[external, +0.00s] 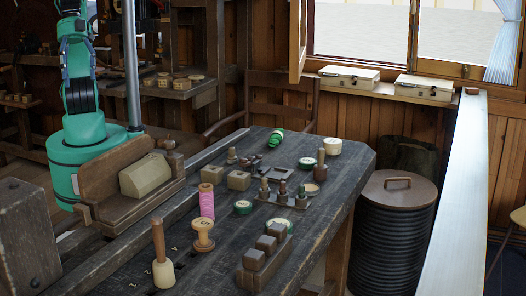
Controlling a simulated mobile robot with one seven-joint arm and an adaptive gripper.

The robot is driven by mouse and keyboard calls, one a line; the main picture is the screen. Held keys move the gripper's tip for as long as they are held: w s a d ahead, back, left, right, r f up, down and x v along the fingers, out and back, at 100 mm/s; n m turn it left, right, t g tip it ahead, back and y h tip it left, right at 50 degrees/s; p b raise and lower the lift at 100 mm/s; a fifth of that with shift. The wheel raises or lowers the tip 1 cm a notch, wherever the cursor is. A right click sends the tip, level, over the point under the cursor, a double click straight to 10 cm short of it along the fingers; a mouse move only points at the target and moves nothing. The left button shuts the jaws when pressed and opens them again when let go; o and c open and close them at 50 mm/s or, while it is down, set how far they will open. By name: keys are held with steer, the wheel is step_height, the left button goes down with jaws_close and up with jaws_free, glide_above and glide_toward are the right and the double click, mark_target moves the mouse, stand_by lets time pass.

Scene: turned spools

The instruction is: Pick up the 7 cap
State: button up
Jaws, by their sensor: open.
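Several small round caps or lids with green rims lie on the dark workbench (340,222): a front cap (277,227), a left cap (243,207), a back cap (307,162) and a taller pale round piece (333,147) at the back right. Their markings are too small to read, so I cannot tell which is the 7 cap. A turned wooden spool (203,236) has a dark mark on its pale top. My teal arm rises at the left and leaves the top of the picture; my gripper is out of view.
A pink spool (207,202), a wooden-handled mallet (162,260), a dark stepped block (264,254) and a row of small pegs (283,193) stand on the bench. A green piece (276,137) lies at the back. A ribbed bin (397,235) stands beyond the right edge.

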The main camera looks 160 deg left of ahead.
steer(key=w+a+r+n+g+p, duration=0.1)
steer(key=w+a+r, duration=0.25)
steer(key=w, duration=0.55)
steer(key=w+a+r+n+p, duration=0.1)
steer(key=w+a+r+p, duration=0.1)
steer(key=w+a, duration=0.5)
steer(key=w+a+f+n+g+y+p, duration=0.1)
steer(key=w+a, duration=0.4)
steer(key=w, duration=0.3)
steer(key=w+a+f+n+p, duration=0.1)
steer(key=w+a, duration=0.4)
steer(key=w, duration=0.3)
steer(key=w+a+f+n+p, duration=0.1)
steer(key=w+a+f, duration=0.3)
steer(key=a+f, duration=0.4)
steer(key=w+a+f+n+g+p, duration=0.1)
steer(key=w+a+f, duration=0.3)
steer(key=a+f, duration=0.4)
steer(key=w+a+f+g+p, duration=0.1)
steer(key=w+a+f, duration=0.4)
steer(key=a, duration=0.8)
step_height(320, 180, down, 3)
steer(key=shift+a+f+n+p, duration=0.1)
steer(key=shift+a+n+p, duration=0.2)
steer(key=shift+n+p, duration=0.15)
steer(key=shift+f, duration=0.1)
